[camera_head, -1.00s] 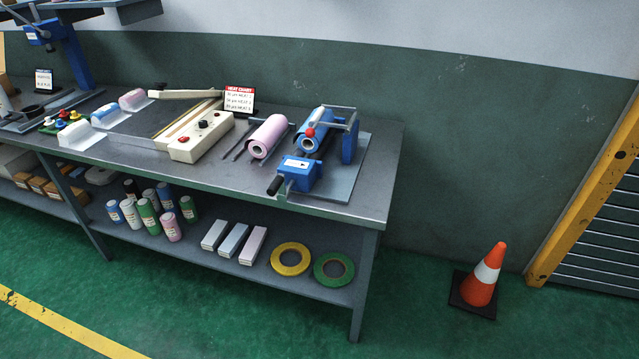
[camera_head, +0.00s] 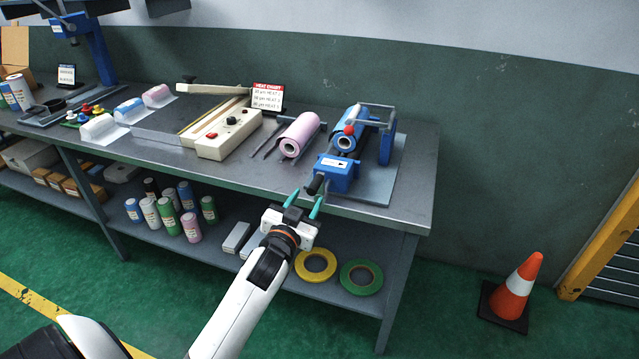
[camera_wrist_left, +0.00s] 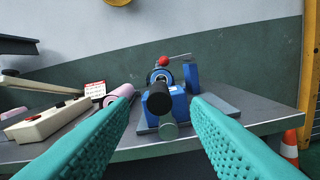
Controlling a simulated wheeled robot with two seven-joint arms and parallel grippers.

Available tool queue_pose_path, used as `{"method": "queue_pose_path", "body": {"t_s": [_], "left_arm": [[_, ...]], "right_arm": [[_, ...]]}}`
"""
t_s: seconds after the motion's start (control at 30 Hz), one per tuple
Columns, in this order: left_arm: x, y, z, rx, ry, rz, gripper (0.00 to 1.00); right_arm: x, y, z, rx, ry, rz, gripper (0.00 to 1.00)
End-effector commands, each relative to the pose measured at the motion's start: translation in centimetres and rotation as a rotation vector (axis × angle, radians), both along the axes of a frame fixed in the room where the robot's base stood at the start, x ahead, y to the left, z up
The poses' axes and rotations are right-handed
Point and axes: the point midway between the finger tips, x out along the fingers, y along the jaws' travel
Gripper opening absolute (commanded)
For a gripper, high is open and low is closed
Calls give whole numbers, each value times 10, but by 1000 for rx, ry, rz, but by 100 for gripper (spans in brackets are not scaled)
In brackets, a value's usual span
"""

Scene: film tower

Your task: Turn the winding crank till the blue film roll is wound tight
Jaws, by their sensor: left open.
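The winder stands at the right end of the bench, with a blue box (camera_head: 337,174) at its front. The blue film roll (camera_head: 341,126) lies behind the box, a red ball knob (camera_head: 349,129) by it. The crank's black handle (camera_head: 313,185) sticks out at the box's front left. It shows end-on in the left wrist view (camera_wrist_left: 159,103). My left gripper (camera_head: 304,202) is open and empty, just in front of the handle. In the wrist view the handle appears between its teal fingers, seemingly beyond the tips. Whether they touch cannot be told. My right gripper is not in view.
A pink roll (camera_head: 299,134) and a cream heat sealer (camera_head: 227,135) stand left of the winder. The bench's front edge (camera_head: 380,220) lies close under my gripper. The lower shelf holds small rolls and yellow (camera_head: 301,262) and green tape rings. A cone (camera_head: 517,288) stands on the floor at right.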

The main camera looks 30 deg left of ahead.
Motion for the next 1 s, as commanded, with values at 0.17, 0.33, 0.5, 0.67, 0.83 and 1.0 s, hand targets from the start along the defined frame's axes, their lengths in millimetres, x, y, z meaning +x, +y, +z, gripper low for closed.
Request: {"method": "queue_pose_path", "body": {"t_s": [0.17, 0.33, 0.5, 0.67, 0.83, 1.0], "left_arm": [[36, 9, 2, 1, 0, 0, 43], [59, 14, 1, 1, 0, 0, 43], [68, 16, 0, 1, 1, -1, 43], [70, 16, -1, 0, 2, -1, 43], [69, 16, -1, 0, 2, -1, 33], [69, 16, -1, 0, 2, -1, 6]], "right_arm": [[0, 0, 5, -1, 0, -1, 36], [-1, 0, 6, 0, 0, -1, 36], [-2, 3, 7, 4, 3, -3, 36], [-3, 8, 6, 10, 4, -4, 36], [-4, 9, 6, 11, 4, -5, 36], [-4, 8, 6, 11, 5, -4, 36]]}}
